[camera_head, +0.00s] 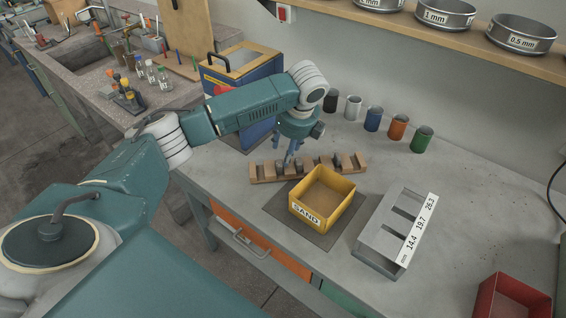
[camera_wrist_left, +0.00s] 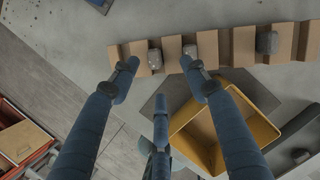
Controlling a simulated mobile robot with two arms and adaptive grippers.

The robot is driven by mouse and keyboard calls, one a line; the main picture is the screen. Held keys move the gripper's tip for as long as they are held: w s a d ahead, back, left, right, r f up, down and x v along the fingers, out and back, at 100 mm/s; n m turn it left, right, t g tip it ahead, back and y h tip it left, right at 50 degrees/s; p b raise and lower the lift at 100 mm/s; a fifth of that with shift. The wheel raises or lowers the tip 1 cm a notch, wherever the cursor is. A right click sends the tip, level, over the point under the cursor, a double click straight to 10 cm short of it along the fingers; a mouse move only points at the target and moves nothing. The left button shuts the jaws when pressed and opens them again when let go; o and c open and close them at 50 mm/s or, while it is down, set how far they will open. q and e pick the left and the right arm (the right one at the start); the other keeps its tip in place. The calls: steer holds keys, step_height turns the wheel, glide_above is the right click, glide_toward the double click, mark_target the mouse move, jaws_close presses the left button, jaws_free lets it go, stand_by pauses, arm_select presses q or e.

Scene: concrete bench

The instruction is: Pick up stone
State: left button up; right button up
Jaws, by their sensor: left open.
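A notched wooden rack (camera_head: 262,174) lies on the grey bench behind a yellow box marked SAND (camera_head: 343,209). Grey stones sit in its slots; one stone (camera_head: 337,161) shows right of my left gripper. My left gripper (camera_head: 291,158) points down over the rack's left half. In the wrist view the gripper (camera_wrist_left: 158,82) is open and empty. My right gripper is not visible.
A grey slotted gauge (camera_head: 383,239) with millimetre labels stands right of the yellow box. Several coloured cups (camera_head: 372,119) line the back. A blue box (camera_head: 262,88) stands beneath my arm. A red bin (camera_head: 510,298) is front right. The bench's right side is mostly clear.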

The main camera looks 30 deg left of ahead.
mark_target(280, 163)
arm_select(q)
steer(key=f, duration=0.1)
steer(key=a+f, duration=0.1)
steer(key=shift+s+f, duration=0.15)
steer(key=shift+f, duration=0.15)
steer(key=shift+a+f+p, duration=0.1)
steer(key=shift+f+p, duration=0.2)
steer(key=p+x, duration=0.1)
steer(key=x, duration=0.2)
steer(key=shift+a+f, duration=0.4)
steer(key=shift+f, duration=0.3)
steer(key=shift+s, duration=0.1)
steer(key=shift+c, duration=1)
steer(key=shift+f, duration=0.15)
jaws_close()
arm_select(e)
steer(key=shift+s+r, duration=0.95)
steer(key=shift+s, duration=0.05)
